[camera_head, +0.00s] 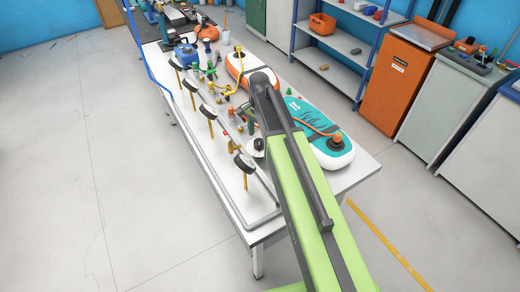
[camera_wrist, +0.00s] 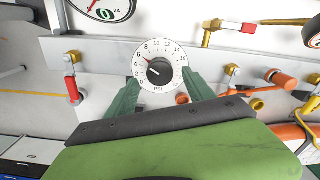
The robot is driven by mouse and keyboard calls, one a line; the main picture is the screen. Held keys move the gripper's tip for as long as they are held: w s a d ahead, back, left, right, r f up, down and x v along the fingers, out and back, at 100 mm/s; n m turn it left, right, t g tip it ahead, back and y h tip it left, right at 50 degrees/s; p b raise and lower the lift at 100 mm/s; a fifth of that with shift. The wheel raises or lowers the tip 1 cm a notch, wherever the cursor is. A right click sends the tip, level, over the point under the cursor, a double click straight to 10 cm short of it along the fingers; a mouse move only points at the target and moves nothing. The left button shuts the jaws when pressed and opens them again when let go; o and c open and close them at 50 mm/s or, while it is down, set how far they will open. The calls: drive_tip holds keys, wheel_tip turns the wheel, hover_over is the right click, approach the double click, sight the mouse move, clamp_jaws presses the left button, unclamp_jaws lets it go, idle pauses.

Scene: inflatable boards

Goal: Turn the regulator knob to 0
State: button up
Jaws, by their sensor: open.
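The regulator knob (camera_wrist: 160,71) is a round dark knob at the centre of a white dial (camera_wrist: 174,50) marked in PSI, in the upper middle of the wrist view. A small red mark on its upper left edge points near the 6 on the scale. My gripper (camera_wrist: 161,80) is open, with one green finger on each side of the lower part of the dial. I cannot tell whether the fingers touch the knob. In the head view my arm reaches over the workbench (camera_head: 213,168) and hides most of the gripper and the knob.
Several black gauges (camera_head: 244,162) stand on brass stems along the bench's left side. A brass valve with a red-tipped handle (camera_wrist: 229,27) is right of the dial, and another red-handled valve (camera_wrist: 72,88) is left. A teal inflatable board (camera_head: 322,139) lies right of my arm.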

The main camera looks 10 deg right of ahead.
sight(259, 142)
wheel_tip(259, 142, down, 3)
drive_tip(key=shift+f+b, duration=0.1)
drive_tip(key=shift+b, duration=0.7)
clamp_jaws()
